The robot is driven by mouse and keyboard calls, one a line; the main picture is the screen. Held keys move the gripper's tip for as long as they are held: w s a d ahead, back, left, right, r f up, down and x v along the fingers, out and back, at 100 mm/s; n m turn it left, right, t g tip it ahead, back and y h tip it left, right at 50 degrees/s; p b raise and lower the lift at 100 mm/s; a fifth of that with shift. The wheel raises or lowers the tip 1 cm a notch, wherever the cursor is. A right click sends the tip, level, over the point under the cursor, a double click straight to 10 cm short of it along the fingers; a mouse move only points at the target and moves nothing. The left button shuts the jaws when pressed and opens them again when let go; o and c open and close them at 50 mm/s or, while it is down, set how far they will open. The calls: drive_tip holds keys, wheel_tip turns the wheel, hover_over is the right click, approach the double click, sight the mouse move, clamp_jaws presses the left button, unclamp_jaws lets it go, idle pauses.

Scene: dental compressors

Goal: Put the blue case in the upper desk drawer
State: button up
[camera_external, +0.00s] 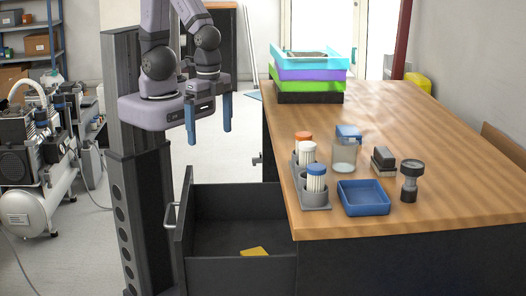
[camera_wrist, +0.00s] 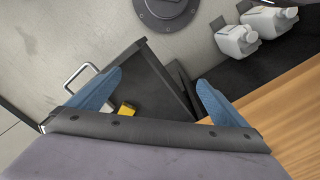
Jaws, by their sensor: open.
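An open-topped blue case (camera_external: 363,197), shaped like a shallow tray, sits on the desk near its front left corner. A smaller blue item (camera_external: 348,131) stands behind a glass jar and is partly hidden. A dark desk drawer (camera_external: 240,272) is pulled out at the desk's left side, with a yellow object (camera_external: 255,252) lying inside. The wrist view also shows the drawer (camera_wrist: 157,75) and the yellow object (camera_wrist: 127,109). My gripper (camera_external: 209,134) is open and empty, above and behind the drawer, left of the desk and apart from the blue case.
A grey holder (camera_external: 314,203) with white containers stands left of the case. A glass jar (camera_external: 344,156), a dark block (camera_external: 383,159) and a black round-topped item (camera_external: 411,180) are nearby. Stacked trays (camera_external: 308,74) stand at the desk's far end. The desk's right side is mostly clear.

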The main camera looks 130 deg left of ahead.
idle(0.4)
drive_tip(key=w+a+r+n+t+p, duration=0.1)
drive_tip(key=w+r+t+p, duration=0.25)
drive_tip(key=w+r, duration=0.4)
drive_tip(key=w+a+r+t+p, duration=0.25)
drive_tip(key=w+r+p, duration=0.2)
drive_tip(key=w, duration=0.55)
drive_tip(key=n+t+y+b, duration=0.4)
drive_tip(key=n+y+b, duration=0.4)
drive_tip(key=y+b, duration=0.15)
approach(346, 130)
drive_tip(key=shift+w+f+h+b, duration=0.15)
drive_tip(key=shift+w, duration=0.3)
drive_tip(key=shift+w+f+h+b, duration=0.1)
drive_tip(key=shift+w+f+b, duration=0.1)
drive_tip(key=shift+w, duration=0.25)
drive_tip(key=shift+s+a, duration=0.25)
drive_tip(key=shift+a, duration=0.2)
drive_tip(key=shift+a+p+x, duration=0.25)
drive_tip(key=shift+p+x, duration=0.9)
drive_tip(key=shift+x, duration=2.5)
drive_tip(key=shift+s+r, duration=0.15)
